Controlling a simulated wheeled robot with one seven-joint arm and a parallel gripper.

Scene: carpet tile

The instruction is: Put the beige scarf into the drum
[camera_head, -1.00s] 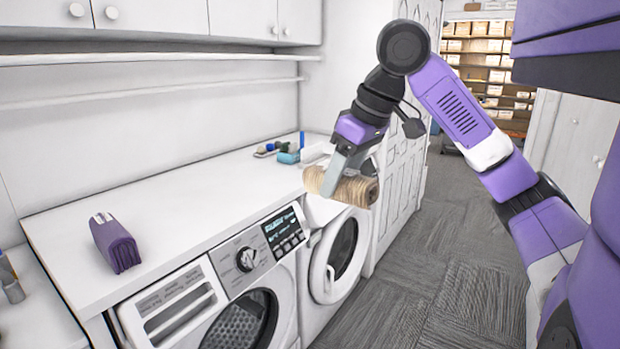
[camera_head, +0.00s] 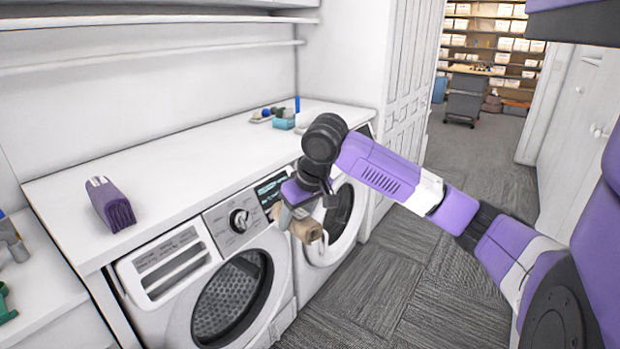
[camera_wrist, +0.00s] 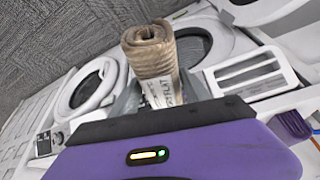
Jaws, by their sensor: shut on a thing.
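The beige scarf (camera_head: 306,231) is rolled up and held in my gripper (camera_head: 291,217), in front of the two machines at about control-panel height. In the wrist view the scarf (camera_wrist: 150,52) sticks out beyond the jaws, with a printed label on it. The perforated drum (camera_head: 226,300) of the near machine shows through its round front opening, lower left of the scarf. In the wrist view the scarf partly covers this opening (camera_wrist: 190,47). The scarf is outside the drum.
The second machine's round door (camera_head: 338,215) is just behind my gripper. Carpet floor (camera_head: 400,290) in front is clear.

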